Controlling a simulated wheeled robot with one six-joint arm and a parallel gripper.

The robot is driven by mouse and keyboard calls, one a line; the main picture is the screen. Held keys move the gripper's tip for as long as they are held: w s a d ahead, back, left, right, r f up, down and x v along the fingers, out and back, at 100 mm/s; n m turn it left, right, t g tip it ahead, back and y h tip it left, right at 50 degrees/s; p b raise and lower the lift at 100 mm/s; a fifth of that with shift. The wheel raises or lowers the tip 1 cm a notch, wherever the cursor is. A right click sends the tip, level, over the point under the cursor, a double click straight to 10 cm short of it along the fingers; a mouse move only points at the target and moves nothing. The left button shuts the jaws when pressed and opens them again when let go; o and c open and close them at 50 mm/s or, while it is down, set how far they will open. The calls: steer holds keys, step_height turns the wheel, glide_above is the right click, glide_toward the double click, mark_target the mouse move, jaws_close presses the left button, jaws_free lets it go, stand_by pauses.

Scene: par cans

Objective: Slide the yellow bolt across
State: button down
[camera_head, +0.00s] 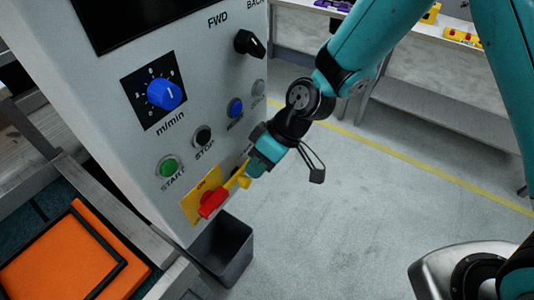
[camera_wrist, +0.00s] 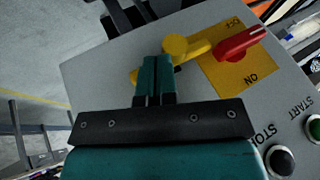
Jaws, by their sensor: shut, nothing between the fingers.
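The yellow bolt (camera_wrist: 196,47) shows in the wrist view with its round knob beside my fingertips, and its bar points at the red handle (camera_wrist: 238,44). A small yellow piece also shows left of my fingers there. In the head view the bolt (camera_head: 243,181) is low on the grey panel, partly hidden by my gripper (camera_head: 253,171). My gripper (camera_wrist: 155,60) is shut with nothing between its teal fingers. The fingertips are right at the bolt; I cannot tell whether they touch it. The red handle (camera_head: 212,203) sits on a yellow plate (camera_head: 203,184).
The grey cabinet (camera_head: 135,120) carries a blue dial (camera_head: 164,94), a black selector (camera_head: 250,43), a green START button (camera_head: 168,167) and other buttons. A dark bin (camera_head: 226,250) stands below. An orange tray (camera_head: 60,262) lies at left.

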steer(key=shift+s+a, duration=0.1)
steer(key=shift+s, duration=0.15)
steer(key=w+d+r, duration=0.4)
steer(key=d+r, duration=0.4)
steer(key=r, duration=0.1)
steer(key=shift+w, duration=0.25)
stand_by(0.3)
steer(key=s+d+r+m+h, duration=0.1)
steer(key=s+d+r+m, duration=0.1)
steer(key=s+r, duration=0.3)
steer(key=s+d+r+m+t+h, duration=0.1)
steer(key=s+d+r, duration=0.3)
steer(key=s, duration=0.7)
steer(key=shift+s+d+r+m+t, duration=0.3)
steer(key=shift+d+r+m, duration=0.1)
steer(key=shift+r+m, duration=0.45)
